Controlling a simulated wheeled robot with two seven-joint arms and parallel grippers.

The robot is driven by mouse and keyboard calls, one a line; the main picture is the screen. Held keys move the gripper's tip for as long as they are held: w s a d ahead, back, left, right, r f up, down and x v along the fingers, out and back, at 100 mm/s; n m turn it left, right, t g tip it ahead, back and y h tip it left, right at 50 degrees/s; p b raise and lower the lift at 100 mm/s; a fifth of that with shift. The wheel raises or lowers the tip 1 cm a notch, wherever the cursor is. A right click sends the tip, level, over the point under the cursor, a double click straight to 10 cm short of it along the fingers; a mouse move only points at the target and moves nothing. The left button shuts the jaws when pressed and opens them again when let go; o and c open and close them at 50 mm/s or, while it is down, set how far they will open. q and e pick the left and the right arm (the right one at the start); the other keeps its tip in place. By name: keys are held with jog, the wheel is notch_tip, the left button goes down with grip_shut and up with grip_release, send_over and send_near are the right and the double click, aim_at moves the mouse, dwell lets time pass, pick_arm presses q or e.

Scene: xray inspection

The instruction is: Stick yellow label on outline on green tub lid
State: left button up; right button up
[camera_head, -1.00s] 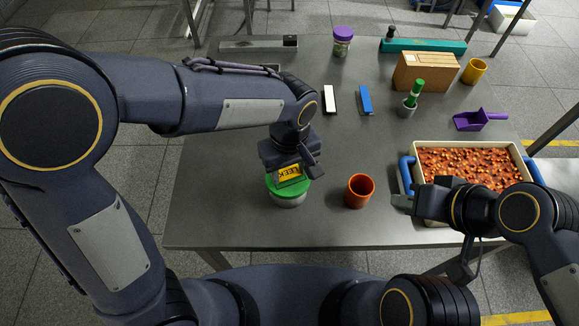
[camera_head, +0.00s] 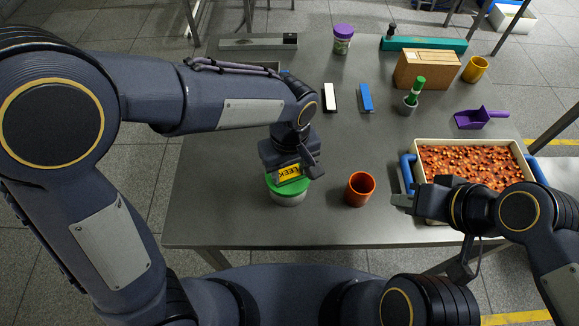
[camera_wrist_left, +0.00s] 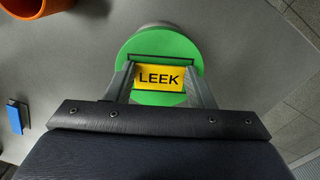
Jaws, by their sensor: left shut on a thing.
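The green tub lid (camera_head: 284,187) tops a pale round tub (camera_head: 289,199) near the table's front left. The lid also shows in the wrist view (camera_wrist_left: 160,45). My left gripper (camera_head: 297,170) is directly over the lid, shut on the yellow label (camera_wrist_left: 160,77), which reads LEEK and is gripped by its two sides. Dark outline lines (camera_wrist_left: 163,57) on the lid show along the label's upper and lower edges; the label covers the rest. I cannot tell whether the label touches the lid. My right gripper (camera_head: 404,200) is beside the bean tray; its jaw gap is unclear.
An orange cup (camera_head: 360,188) stands just right of the tub. A tray with blue handles (camera_head: 478,142) holds orange-brown pieces at right. A purple scoop (camera_head: 482,118), a cardboard box (camera_head: 427,69), a yellow mug (camera_head: 475,69) and a blue block (camera_head: 365,97) stand farther back.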

aim_at(289, 175)
pick_arm(q)
jog(key=o, duration=0.9)
jog(key=shift+r, duration=3.9)
